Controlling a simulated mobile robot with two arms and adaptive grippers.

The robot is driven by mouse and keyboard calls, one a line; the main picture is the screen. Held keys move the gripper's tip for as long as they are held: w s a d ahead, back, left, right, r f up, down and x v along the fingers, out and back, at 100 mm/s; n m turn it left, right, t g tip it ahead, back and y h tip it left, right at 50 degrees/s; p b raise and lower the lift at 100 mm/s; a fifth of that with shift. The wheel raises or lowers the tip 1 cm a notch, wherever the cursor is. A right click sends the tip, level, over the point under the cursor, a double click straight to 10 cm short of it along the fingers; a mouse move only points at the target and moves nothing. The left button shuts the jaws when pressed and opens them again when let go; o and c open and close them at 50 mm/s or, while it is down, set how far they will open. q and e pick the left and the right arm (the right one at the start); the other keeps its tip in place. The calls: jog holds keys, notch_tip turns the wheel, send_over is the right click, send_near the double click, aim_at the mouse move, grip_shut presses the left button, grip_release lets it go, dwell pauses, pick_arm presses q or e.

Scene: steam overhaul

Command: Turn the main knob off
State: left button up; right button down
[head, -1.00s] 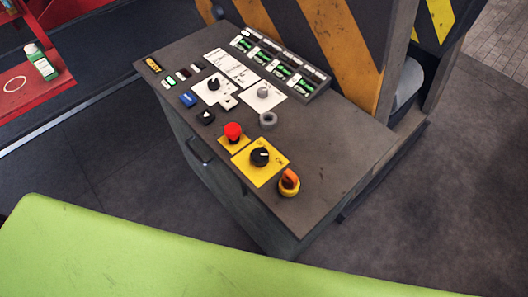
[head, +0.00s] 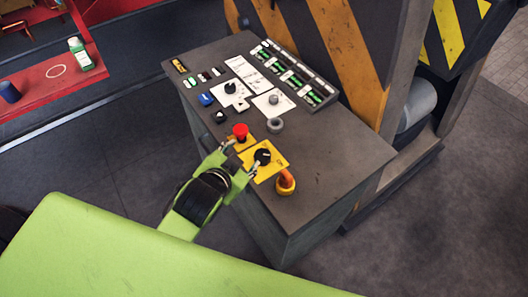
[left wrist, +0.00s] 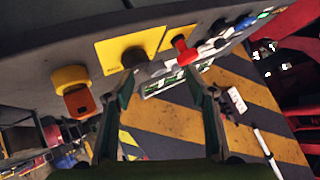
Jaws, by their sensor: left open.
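A black knob (head: 263,156) sits on a yellow plate (head: 280,160) near the front edge of the grey control panel. An orange rotary handle on a yellow base (head: 285,188) is beside it, and a red push button (head: 240,131) is on its other side. I cannot tell from the pictures which is called the main knob. My left gripper (head: 240,158) is open and empty, at the panel's front edge just short of the black knob. In the left wrist view the black knob (left wrist: 135,57) is beyond the left fingertip, and the orange handle (left wrist: 80,101) is further left. My right gripper is not in view.
The panel also carries a grey ring (head: 275,125), a blue button (head: 205,99), smaller dials and rows of green-lit switches (head: 297,77). A black and orange striped machine wall (head: 350,45) rises behind it.

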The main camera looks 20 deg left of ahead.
pick_arm(q)
jog(key=w+d+r+m+t+h, duration=0.1)
jog(key=w+d+r+m+t, duration=0.2)
jog(key=w+r, duration=0.35)
jog(key=w+d+r+m+t+h, duration=0.2)
jog(key=w+d+r+m+t, duration=0.15)
jog(key=r, duration=0.55)
jog(key=d+r+m+t+h, duration=0.3)
jog(key=d+r+m+h, duration=0.3)
jog(key=r, duration=0.4)
jog(key=s+d+r+m+g+h, duration=0.3)
jog(key=s+d+m+g+h, duration=0.35)
jog(key=m, duration=0.65)
jog(key=s+d+r+m+g+h, duration=0.3)
jog(key=d+m+g+h, duration=0.45)
jog(key=d+m, duration=0.4)
jog(key=m+g+y, duration=0.6)
jog(key=m+y, duration=1.1)
jog(key=y, duration=0.6)
send_over(262, 154)
notch_tip(262, 154, down, 22)
notch_tip(262, 154, down, 13)
jog(key=p, duration=0.5)
jog(key=shift+r, duration=0.2)
jog(key=shift+f, duration=0.6)
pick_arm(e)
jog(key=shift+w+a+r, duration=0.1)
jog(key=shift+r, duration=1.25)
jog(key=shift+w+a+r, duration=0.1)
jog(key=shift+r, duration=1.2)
